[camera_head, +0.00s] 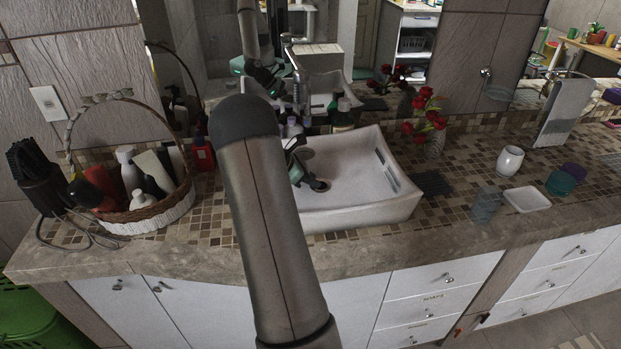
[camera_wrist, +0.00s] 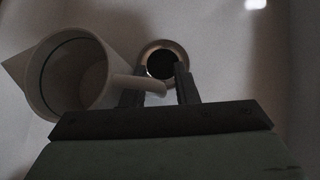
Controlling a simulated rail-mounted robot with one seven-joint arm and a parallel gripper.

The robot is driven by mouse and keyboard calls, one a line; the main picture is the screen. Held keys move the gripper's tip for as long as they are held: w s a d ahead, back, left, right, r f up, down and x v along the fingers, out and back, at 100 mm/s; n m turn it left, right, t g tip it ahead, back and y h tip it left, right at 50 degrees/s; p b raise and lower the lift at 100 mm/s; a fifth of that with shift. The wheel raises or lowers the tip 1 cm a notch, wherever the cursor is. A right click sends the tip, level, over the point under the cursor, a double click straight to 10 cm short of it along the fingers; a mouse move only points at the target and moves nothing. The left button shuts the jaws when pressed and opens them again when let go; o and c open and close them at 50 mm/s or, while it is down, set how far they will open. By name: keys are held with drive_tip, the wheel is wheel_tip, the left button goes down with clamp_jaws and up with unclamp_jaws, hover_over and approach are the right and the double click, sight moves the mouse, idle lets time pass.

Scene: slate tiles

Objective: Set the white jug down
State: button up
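The white jug (camera_wrist: 78,74) shows in the wrist view, left of the sink drain (camera_wrist: 163,63), with its round mouth facing the camera. Its handle (camera_wrist: 137,84) reaches right, across the left finger, and ends between the fingers. My gripper (camera_wrist: 160,80) is open; the right finger is clear of the handle. In the head view my gripper (camera_head: 297,162) is inside the white basin (camera_head: 362,213), partly behind my arm. The jug is hidden there. I cannot tell whether its base touches the basin floor.
A wicker basket (camera_head: 155,217) of bottles and a hair dryer (camera_head: 38,180) stand at the left. A red flower vase (camera_head: 434,143), white cup (camera_head: 509,161), glass tumbler (camera_head: 485,205) and white dish (camera_head: 527,199) stand right. Bottles and the tap (camera_head: 297,75) stand behind the basin.

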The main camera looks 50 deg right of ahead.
drive_tip(key=b+v, duration=0.2)
drive_tip(key=v, duration=1)
drive_tip(key=s+a+r+m+t+y, duration=0.2)
drive_tip(key=a+m, duration=0.1)
drive_tip(key=a, duration=1)
drive_tip(key=s+a+m+t+y, duration=0.1)
drive_tip(key=s+a+m+y, duration=0.2)
drive_tip(key=s+a, duration=0.6)
drive_tip(key=s+a+f+m+t+y, duration=0.1)
drive_tip(key=s+a+m, duration=0.5)
drive_tip(key=a, duration=1.2)
drive_tip(key=s+t+y, duration=0.1)
drive_tip(key=s, duration=0.2)
drive_tip(key=shift+s+f+y, duration=0.2)
drive_tip(key=shift+s+y, duration=0.05)
drive_tip(key=shift+y, duration=0.15)
